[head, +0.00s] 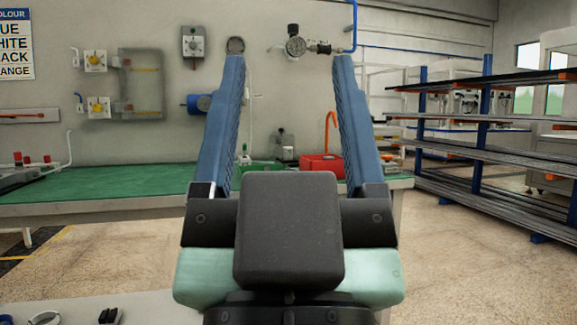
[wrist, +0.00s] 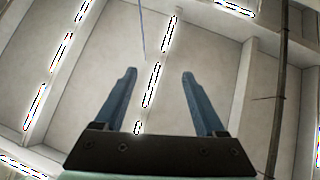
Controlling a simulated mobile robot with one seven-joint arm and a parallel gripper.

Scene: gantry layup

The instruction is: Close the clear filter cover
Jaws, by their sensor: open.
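My gripper (head: 288,60) is open and empty, its two blue fingers pointing up in front of the wall in the head view. In the wrist view my gripper (wrist: 158,75) is open against the ceiling, with nothing between the fingers. A see-through grey panel (head: 142,88) on the wall, left of the gripper, looks like the clear cover; I cannot tell for sure, nor how far it stands open. Two white units with yellow knobs (head: 96,60) sit just left of it. The gripper is apart from the panel.
A green-topped bench (head: 95,183) runs along the wall, with a red box (head: 322,167) on it. A pressure gauge (head: 295,46) and a blue pipe are on the wall. A rack of long dark stock (head: 490,115) stands right.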

